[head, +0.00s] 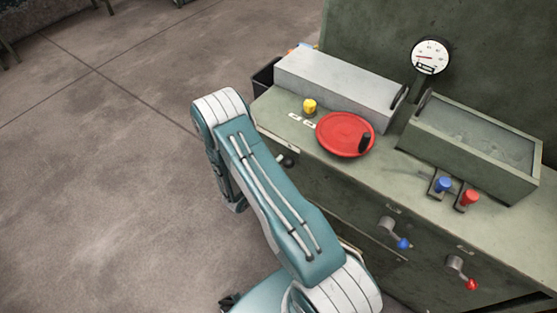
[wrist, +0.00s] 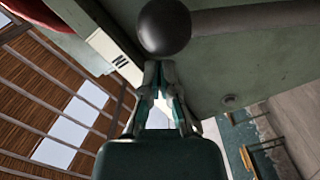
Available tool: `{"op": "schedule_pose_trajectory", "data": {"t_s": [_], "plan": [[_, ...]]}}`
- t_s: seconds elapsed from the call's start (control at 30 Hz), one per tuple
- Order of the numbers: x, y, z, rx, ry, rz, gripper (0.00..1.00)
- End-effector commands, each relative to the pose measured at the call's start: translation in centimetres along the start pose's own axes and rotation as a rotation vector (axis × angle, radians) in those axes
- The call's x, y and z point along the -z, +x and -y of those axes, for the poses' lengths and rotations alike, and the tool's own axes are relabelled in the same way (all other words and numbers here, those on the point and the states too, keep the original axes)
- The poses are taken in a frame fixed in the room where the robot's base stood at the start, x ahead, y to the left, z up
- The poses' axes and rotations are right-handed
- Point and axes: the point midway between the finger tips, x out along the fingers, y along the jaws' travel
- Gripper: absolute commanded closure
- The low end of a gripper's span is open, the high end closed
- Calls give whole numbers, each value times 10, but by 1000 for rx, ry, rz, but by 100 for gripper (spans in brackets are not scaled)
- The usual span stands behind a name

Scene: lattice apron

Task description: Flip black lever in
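The black lever (head: 288,161) shows on the front face of the green cabinet, just right of my arm. In the wrist view its round black knob (wrist: 165,27) is large at the top, with a grey rod running right from it. My gripper (wrist: 160,66) points toward the cabinet face, with its fingertips just below the knob in the picture. The fingertips are together with nothing seen between them. I cannot tell whether they touch the knob. In the head view my arm hides the gripper.
The cabinet top holds a red wheel (head: 345,134), a yellow knob (head: 309,106), a grey box (head: 340,82) and an open tray (head: 470,143). Blue-tipped (head: 401,243) and red-tipped (head: 469,282) levers stick out of the front, further right. The floor at left is clear.

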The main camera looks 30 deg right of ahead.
Motion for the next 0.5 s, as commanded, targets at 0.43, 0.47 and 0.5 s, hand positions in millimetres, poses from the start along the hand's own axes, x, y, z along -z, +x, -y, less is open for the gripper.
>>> {"op": "schedule_pose_trajectory", "data": {"t_s": [0.43,0.47,0.5], "plan": [[42,-74,2,-2,11,-15,100],[42,-79,2,-2,11,-16,100],[42,-86,2,-3,12,-15,100]]}}
